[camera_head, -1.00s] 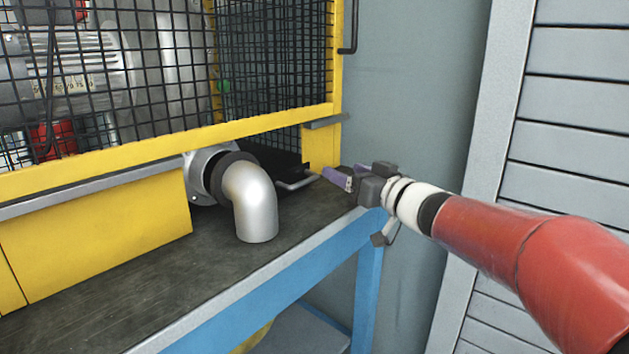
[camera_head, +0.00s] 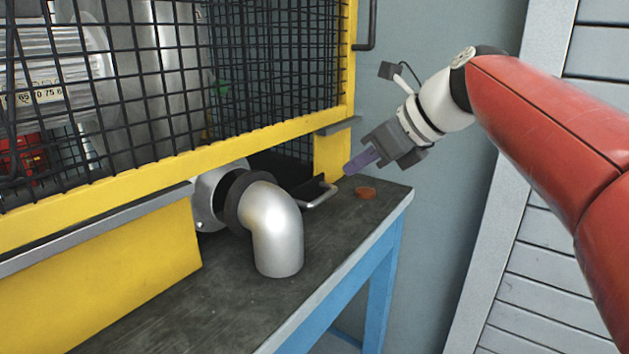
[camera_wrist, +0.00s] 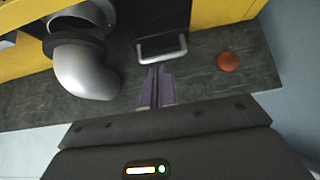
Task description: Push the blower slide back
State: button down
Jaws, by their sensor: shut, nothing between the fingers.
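The blower slide is a dark plate under the yellow cage with a grey bar handle (camera_head: 318,196) at its front; the handle also shows in the wrist view (camera_wrist: 161,48). Most of the slide is hidden inside the cage base. My gripper (camera_head: 350,171) is shut and empty, with purple fingers. In the head view it is up and to the right of the handle, apart from it. In the wrist view the fingertips (camera_wrist: 158,68) appear just in front of the handle; the exact gap cannot be told.
A silver elbow pipe (camera_head: 270,228) with a black collar stands left of the handle. A small orange-brown disc (camera_head: 365,193) lies on the dark bench top (camera_head: 335,235) to the right. The yellow mesh cage (camera_head: 180,150) rises above. A grey wall is at the right.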

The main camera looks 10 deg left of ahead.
jog(key=x, duration=0.3)
jog(key=b+x, duration=0.1)
jog(key=x, duration=0.6)
jog(key=shift+s, duration=0.3)
